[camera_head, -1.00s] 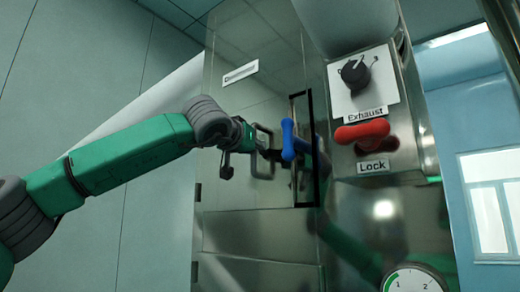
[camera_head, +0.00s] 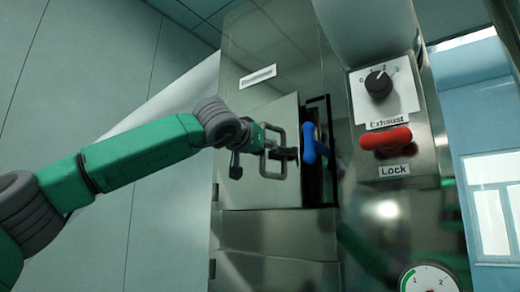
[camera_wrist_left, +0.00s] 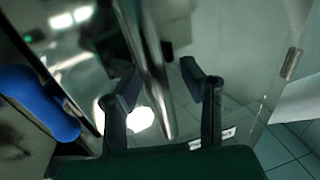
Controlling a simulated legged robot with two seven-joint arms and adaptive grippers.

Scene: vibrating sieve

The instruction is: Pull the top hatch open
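The top hatch (camera_head: 282,112) is a metal panel on the front of the steel machine. Its face looks paler than the metal around it, and its right edge seems to stand slightly out from the black-edged opening. A grey loop handle (camera_head: 266,170) sits on it. My left gripper (camera_head: 287,153) is at this handle. In the left wrist view the two dark fingers (camera_wrist_left: 158,80) are spread, with the handle bar (camera_wrist_left: 152,60) between them and visible gaps. Whether either finger touches it is unclear. My right gripper is not in view.
A blue lever (camera_head: 309,143) stands right of the hatch, close to my fingers; it also shows in the left wrist view (camera_wrist_left: 38,100). Further right are the Exhaust knob (camera_head: 378,84), a red Lock handle (camera_head: 386,139) and a gauge (camera_head: 429,280). Free room lies left of the machine.

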